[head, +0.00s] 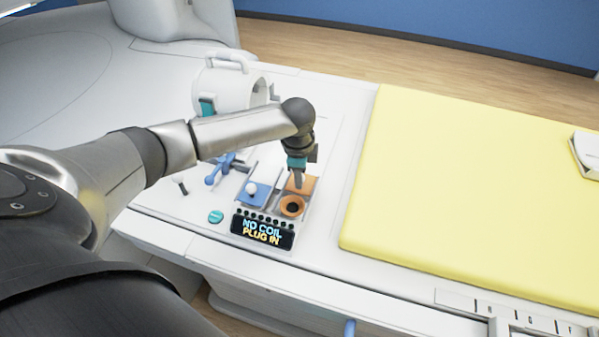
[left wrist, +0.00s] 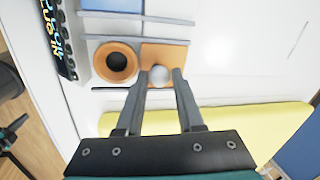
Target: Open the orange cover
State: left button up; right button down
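The orange cover (head: 306,184) is a flat square plate on the white unit, behind an orange round socket (head: 292,207) with a dark hole. In the left wrist view the cover (left wrist: 178,53) lies beside the socket (left wrist: 116,62) and carries a pale round knob (left wrist: 160,74). My left gripper (head: 298,182) points down over the cover. In the left wrist view its two fingertips (left wrist: 160,80) stand on either side of the knob, apart, with no clear grip on it. The fingers hide part of the cover in the head view. My right gripper is not in view.
A blue cover (head: 255,195) with a white knob sits to the left. In front is a display (head: 263,231) reading "NO COIL PLUG IN". A blue-handled part (head: 218,170) and white coil housing (head: 230,85) stand behind left. A yellow pad (head: 460,190) lies right.

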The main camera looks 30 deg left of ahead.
pick_arm(q)
jog(key=o, duration=0.4)
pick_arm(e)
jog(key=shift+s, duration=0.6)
pick_arm(q)
jog(key=s+r, duration=0.1)
jog(key=r, duration=0.4)
jog(key=s+r+p, duration=0.1)
jog(key=r, duration=0.4)
jog(key=d+r, duration=0.1)
jog(key=r, duration=0.4)
jog(key=shift+s+d+p, duration=0.1)
jog(key=shift+s+p, duration=0.2)
jog(key=shift+s, duration=0.1)
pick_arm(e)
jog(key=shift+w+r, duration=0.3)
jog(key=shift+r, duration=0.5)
pick_arm(q)
jog(key=shift+f, duration=0.1)
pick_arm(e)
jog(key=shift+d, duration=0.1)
